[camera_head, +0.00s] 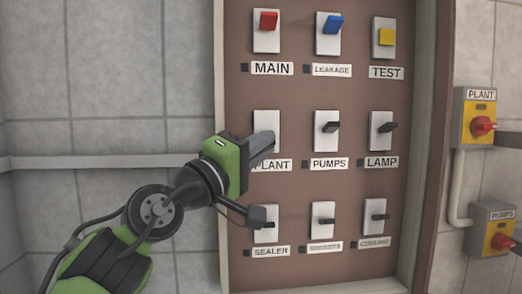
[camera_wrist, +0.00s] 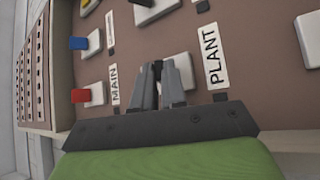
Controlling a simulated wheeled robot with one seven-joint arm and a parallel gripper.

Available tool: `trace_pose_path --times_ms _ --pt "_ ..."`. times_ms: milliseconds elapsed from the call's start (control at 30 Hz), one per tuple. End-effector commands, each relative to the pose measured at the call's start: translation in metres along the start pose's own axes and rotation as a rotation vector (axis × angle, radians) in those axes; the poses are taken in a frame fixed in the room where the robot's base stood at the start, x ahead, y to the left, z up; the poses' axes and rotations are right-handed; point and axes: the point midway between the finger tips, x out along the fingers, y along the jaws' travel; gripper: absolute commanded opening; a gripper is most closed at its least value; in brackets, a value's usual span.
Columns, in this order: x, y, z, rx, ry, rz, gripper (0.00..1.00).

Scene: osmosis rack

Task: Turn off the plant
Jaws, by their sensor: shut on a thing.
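The PLANT switch has a pale plate (camera_head: 266,118) at the left of the panel's middle row, above its partly covered PLANT label (camera_head: 272,165). My gripper (camera_head: 262,141) reaches in from the left in front of this plate and hides its lever in the head view. In the wrist view, the fingers of my gripper (camera_wrist: 163,72) are closed around the small dark PLANT lever (camera_wrist: 157,67). The plate (camera_wrist: 184,66) shows behind them, next to the PLANT label (camera_wrist: 212,56). The lever's exact tilt cannot be told.
The brown panel (camera_head: 293,91) also carries the red MAIN switch (camera_head: 268,21), blue LEAKAGE switch (camera_head: 333,24), yellow TEST switch (camera_head: 386,37) and several black levers. PUMPS (camera_head: 331,127) is right of my gripper; SEALER (camera_head: 265,224) is below. A yellow PLANT box (camera_head: 477,108) with a red knob is on the right wall.

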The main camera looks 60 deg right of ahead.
Motion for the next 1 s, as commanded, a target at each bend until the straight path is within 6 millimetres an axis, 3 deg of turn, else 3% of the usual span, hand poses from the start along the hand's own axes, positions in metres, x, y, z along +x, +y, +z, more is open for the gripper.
trace_pose_path --times_ms 267,300,433,733,867,1000 --pt "0.0 -0.002 0.0 0.001 0.0 -0.006 0.0" --pt "0.0 -0.002 0.0 0.001 0.0 -0.005 0.18" --pt "0.0 -0.001 0.0 0.0 0.0 -0.004 0.37" --pt "-0.003 -0.001 0.0 0.0 0.0 -0.002 0.37" --pt "-0.024 -0.001 -0.002 -0.001 0.003 -0.002 0.37" --pt "-0.064 -0.001 -0.002 0.0 0.006 -0.001 0.37"
